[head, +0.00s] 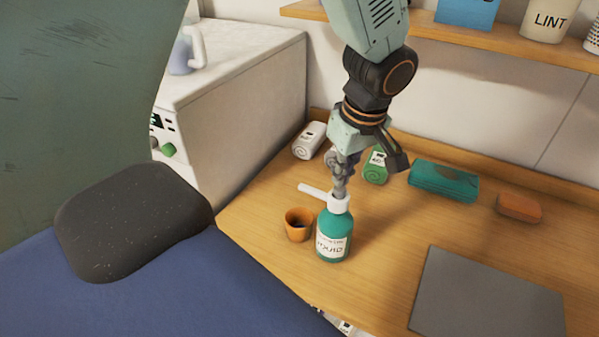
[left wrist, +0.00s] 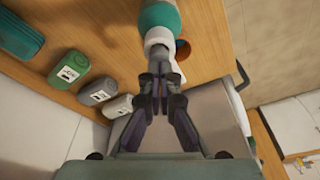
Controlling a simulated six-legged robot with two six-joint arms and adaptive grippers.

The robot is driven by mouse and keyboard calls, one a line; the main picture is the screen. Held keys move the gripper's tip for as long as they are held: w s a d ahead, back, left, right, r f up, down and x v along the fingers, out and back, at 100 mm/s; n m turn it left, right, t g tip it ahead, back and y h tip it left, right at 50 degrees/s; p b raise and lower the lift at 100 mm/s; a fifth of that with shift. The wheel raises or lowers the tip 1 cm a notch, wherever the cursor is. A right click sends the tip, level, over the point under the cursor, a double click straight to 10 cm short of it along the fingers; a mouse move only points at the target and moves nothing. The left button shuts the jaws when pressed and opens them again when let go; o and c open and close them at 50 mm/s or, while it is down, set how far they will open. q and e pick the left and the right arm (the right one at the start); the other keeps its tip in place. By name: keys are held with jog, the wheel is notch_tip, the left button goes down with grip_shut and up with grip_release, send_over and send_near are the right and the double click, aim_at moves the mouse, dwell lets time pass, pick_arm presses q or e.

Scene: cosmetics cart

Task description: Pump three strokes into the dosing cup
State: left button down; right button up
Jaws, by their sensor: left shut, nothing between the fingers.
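The teal pump bottle (head: 334,240) stands upright on the wooden surface, its label facing me. Its white pump head (head: 339,204) has a spout pointing left, above the orange dosing cup (head: 298,231). The cup stands just left of the bottle; its inside looks dark and I cannot tell what it holds. My left gripper (head: 340,192) is shut and empty, pointing down with its fingertips at the top of the pump head. The left wrist view shows the closed fingers (left wrist: 160,60) against the white pump collar (left wrist: 159,38), with the cup (left wrist: 183,48) partly hidden behind. Whether they touch is unclear.
Rolled towels, white (head: 309,140) and green (head: 375,168), lie behind the bottle. A teal pack (head: 443,180) and an orange bar (head: 519,207) lie to the right. A grey mat (head: 487,295) lies front right. A white machine (head: 235,110) stands at left; a shelf (head: 450,40) hangs behind.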

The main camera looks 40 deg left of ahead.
pick_arm(q)
jog(key=shift+f+b, duration=0.75)
jog(key=shift+f, duration=0.35)
jog(key=shift+r, duration=0.1)
jog(key=shift+r+p, duration=1.25)
jog(key=shift+r, duration=0.2)
jog(key=shift+f, duration=0.25)
jog(key=shift+f+b, duration=1.15)
jog(key=shift+f, duration=0.15)
jog(key=shift+r, duration=0.1)
jog(key=shift+r+p, duration=1.25)
jog(key=shift+r, duration=0.2)
